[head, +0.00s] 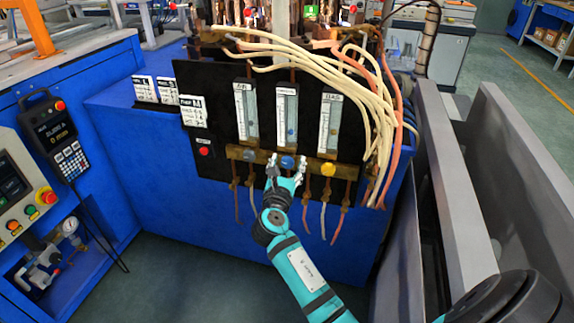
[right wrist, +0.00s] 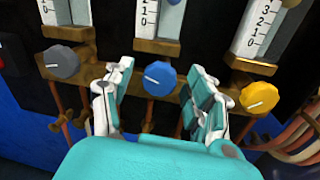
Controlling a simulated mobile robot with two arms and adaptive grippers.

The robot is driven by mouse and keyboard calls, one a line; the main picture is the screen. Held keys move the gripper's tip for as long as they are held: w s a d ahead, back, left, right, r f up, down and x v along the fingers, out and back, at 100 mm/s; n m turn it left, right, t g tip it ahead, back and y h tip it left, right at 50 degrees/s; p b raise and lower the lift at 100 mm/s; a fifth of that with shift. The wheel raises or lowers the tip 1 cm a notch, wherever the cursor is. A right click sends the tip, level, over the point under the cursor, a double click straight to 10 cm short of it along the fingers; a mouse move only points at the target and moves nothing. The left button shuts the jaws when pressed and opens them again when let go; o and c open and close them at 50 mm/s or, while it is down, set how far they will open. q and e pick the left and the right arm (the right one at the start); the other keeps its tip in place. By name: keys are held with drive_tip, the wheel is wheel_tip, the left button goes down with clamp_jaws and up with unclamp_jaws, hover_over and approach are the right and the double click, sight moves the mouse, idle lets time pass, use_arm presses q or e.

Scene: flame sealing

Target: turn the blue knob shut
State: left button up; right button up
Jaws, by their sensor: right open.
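The blue knob (head: 287,162) is the middle one of three knobs on a brass bar below the flow meters. In the right wrist view the blue knob (right wrist: 159,78) shows a white pointer line. My right gripper (head: 286,174) is open in front of it. In the right wrist view the fingers of my right gripper (right wrist: 158,90) stand to the left and right of the blue knob, and the knob appears between them. I cannot tell whether either finger touches it. My left gripper is not in view.
A grey knob (right wrist: 61,62) is left of the blue one and a yellow knob (right wrist: 259,97) right of it. Pale hoses (head: 345,75) hang at the panel's right. A red button (head: 204,152) is at its left. Grey metal rails (head: 470,190) stand right of my arm.

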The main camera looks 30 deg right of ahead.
clamp_jaws()
drive_tip(key=shift+f, duration=0.1)
